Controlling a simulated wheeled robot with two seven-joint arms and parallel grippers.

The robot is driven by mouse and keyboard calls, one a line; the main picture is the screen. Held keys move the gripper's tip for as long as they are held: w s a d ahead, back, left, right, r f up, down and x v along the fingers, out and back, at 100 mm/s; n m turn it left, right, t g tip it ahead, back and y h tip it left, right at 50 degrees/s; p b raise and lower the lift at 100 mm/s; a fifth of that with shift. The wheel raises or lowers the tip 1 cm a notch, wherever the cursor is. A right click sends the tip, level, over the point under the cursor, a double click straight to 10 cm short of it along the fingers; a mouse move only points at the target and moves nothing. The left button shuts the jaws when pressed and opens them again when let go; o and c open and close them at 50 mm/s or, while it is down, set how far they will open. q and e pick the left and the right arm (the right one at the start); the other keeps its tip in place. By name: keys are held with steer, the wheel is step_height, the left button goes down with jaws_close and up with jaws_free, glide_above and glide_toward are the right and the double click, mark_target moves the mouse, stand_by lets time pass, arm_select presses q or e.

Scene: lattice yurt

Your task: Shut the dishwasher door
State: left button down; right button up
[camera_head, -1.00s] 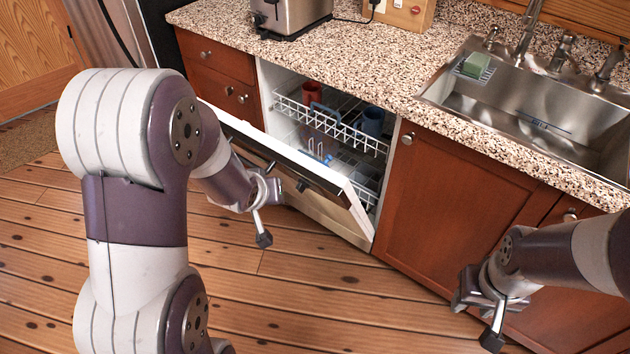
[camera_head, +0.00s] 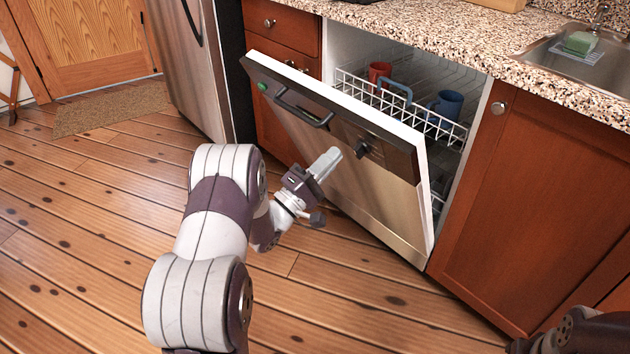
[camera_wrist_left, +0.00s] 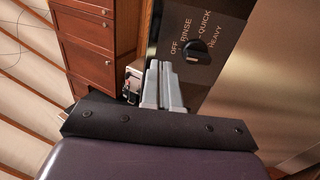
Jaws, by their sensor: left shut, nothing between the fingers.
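The dishwasher door (camera_head: 378,190) stands partly open, tilted outward from the cabinet, with its steel front toward me. Its dark control panel carries a bar handle (camera_head: 303,110) and a black knob (camera_head: 364,149). My left gripper (camera_head: 334,156) is shut and empty, in front of the door's outer face near the knob. In the left wrist view its fingers (camera_wrist_left: 163,85) overlap the panel's edge beside the knob (camera_wrist_left: 196,46); I cannot tell whether they touch. Of my right arm only a dark part shows at the bottom right in the head view; its fingers are not visible.
The upper rack (camera_head: 420,122) inside holds a red mug (camera_head: 379,72) and a blue mug (camera_head: 446,104). A fridge (camera_head: 190,65) stands left of the cabinets. The sink (camera_head: 585,50) is at the upper right. The wooden floor in front is clear.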

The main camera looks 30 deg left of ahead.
mark_target(358, 131)
arm_select(q)
steer(key=b+x, duration=0.1)
steer(key=x, duration=0.5)
arm_select(e)
steer(key=shift+f, duration=0.9)
